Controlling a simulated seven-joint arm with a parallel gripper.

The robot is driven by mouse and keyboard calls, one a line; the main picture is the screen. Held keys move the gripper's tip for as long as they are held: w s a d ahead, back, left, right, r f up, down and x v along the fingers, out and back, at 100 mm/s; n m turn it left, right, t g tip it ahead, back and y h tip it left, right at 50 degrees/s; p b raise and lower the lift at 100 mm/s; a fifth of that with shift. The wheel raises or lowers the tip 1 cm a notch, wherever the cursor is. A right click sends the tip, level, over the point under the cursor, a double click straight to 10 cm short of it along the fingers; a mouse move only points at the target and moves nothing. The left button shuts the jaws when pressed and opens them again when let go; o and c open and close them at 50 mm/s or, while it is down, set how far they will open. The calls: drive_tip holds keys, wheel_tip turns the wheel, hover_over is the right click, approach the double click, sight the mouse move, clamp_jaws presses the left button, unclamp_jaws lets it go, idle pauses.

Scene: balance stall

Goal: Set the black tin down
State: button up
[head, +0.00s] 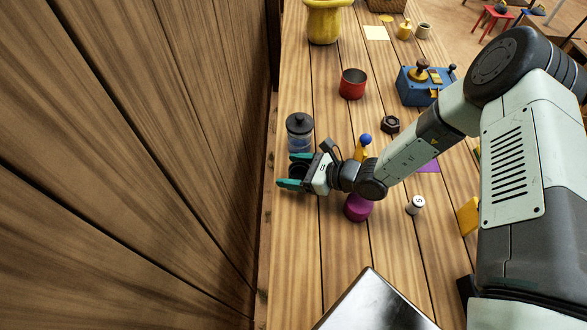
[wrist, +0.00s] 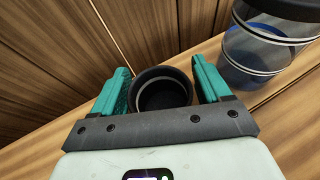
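The black tin (wrist: 161,90) is a round, open-topped dark cup between the two teal fingers of my gripper (wrist: 162,84) in the wrist view. The fingers lie against opposite sides of it, so my gripper is shut on it. In the head view my gripper (head: 296,171) is at the left edge of the wooden table, and the tin (head: 298,171) shows as a dark shape between the fingers. The tin looks upright. Its underside is hidden, and I cannot tell whether it touches the table.
A lidded glass jar (head: 299,133) stands close behind my gripper, and right of it in the wrist view (wrist: 262,50). A purple object (head: 357,208) and a small weight (head: 415,205) are to the right. A metal plate (head: 375,303) is at the front. Bare planks (head: 305,250) lie between.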

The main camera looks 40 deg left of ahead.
sight(291, 170)
drive_tip(key=shift+o, duration=0.6)
drive_tip(key=shift+d+r, duration=0.15)
drive_tip(key=shift+r, duration=0.05)
drive_tip(key=v, duration=0.3)
wheel_tip(291, 170, up, 7)
